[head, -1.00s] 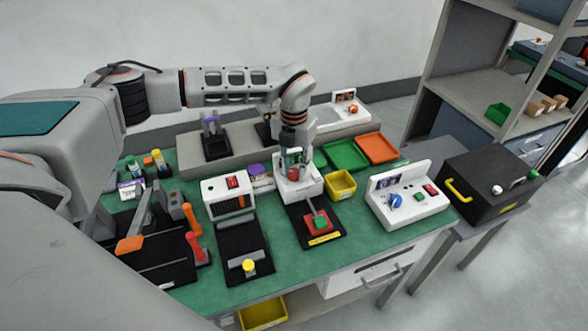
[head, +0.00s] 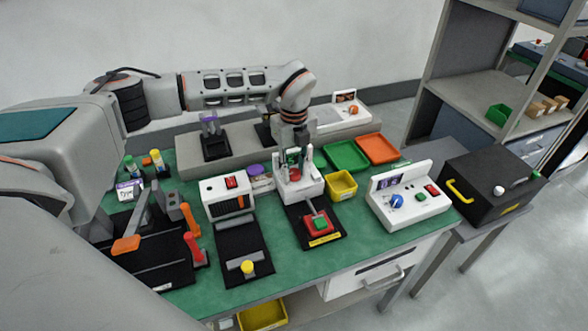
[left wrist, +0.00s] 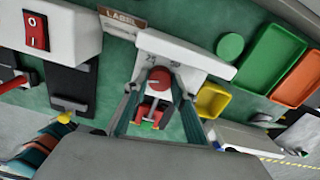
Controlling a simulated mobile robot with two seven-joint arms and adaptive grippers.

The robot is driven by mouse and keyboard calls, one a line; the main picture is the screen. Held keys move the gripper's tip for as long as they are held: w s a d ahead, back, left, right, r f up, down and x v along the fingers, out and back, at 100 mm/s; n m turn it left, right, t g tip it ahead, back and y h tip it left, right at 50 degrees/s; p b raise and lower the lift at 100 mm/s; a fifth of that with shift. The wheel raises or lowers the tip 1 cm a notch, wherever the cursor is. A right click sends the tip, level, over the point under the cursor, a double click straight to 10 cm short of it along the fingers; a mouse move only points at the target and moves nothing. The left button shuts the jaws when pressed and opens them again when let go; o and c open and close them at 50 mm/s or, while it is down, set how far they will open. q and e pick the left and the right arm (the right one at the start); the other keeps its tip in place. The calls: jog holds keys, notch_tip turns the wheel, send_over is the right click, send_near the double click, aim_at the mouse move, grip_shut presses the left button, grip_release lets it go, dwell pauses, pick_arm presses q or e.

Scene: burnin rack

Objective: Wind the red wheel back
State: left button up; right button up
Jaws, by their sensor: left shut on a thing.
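The red wheel (left wrist: 160,78) sits on the white device (left wrist: 185,52), which has a small scale with numbers on its top in the left wrist view. In the head view the white device (head: 310,187) stands at the middle of the green bench, with the wheel mostly hidden by my gripper. My left gripper (head: 294,165) comes down from above onto the wheel and is shut on it. In the left wrist view its fingers lie on both sides of the wheel. My right gripper is not in view.
A black base with a red and green block (head: 318,224) lies in front of the device. A white box with a red switch (head: 228,196) stands to the left, a yellow bin (head: 342,185) to the right. Green (head: 345,155) and orange (head: 378,148) trays lie behind right.

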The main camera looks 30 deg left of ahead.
aim_at(294, 172)
pick_arm(q)
jog(key=shift+n, duration=1.5)
jog(key=o, duration=0.8)
jog(key=shift+o, duration=0.2)
notch_tip(294, 172, up, 12)
